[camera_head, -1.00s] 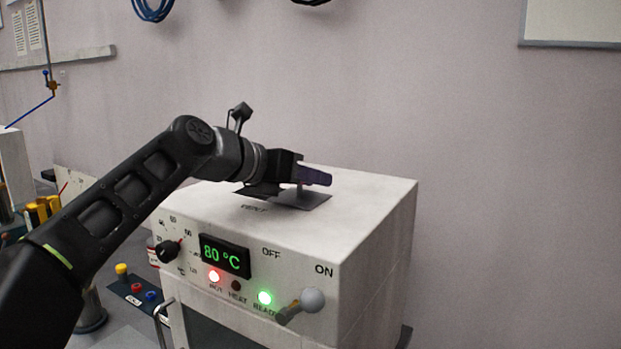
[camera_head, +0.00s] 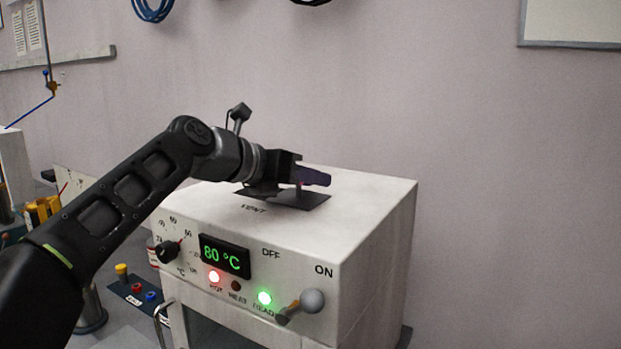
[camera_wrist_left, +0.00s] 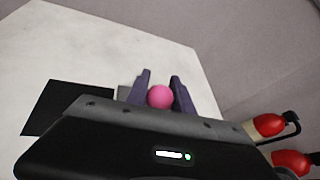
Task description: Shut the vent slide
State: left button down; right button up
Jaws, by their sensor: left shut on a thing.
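The vent slide is a dark flat plate (camera_head: 308,199) on top of the white heater box (camera_head: 385,195), behind the VENT lettering. A pink ball knob (camera_wrist_left: 160,97) sits between the fingers in the left wrist view. My left gripper (camera_head: 314,176) reaches over the plate from the left and is shut on the knob; its purple fingers (camera_wrist_left: 163,88) flank it. A black patch (camera_wrist_left: 68,107), apparently the vent opening, shows left of the gripper in the wrist view. The gripper hides part of the slide. My right gripper is not in view.
A dark button panel (camera_head: 137,294) lies at lower left. The box top right of the gripper is clear.

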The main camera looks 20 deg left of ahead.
pick_arm(q)
jog(key=a+p, duration=0.1)
jog(key=a, duration=0.1)
jog(key=a+p, duration=0.2)
jog(key=a, duration=0.1)
jog(key=w+a+p, duration=0.1)
jog(key=a, duration=0.2)
jog(key=shift+w+a+r, duration=0.1)
jog(key=shift+a+r, duration=0.05)
jog(key=shift+a, duration=0.45)
jog(key=c, duration=1.2)
grip_release()
jog(key=shift+a+f, duration=0.1)
jog(key=shift+f, duration=0.1)
jog(key=shift+o, duration=0.5)
jog(key=shift+v, duration=3.9)
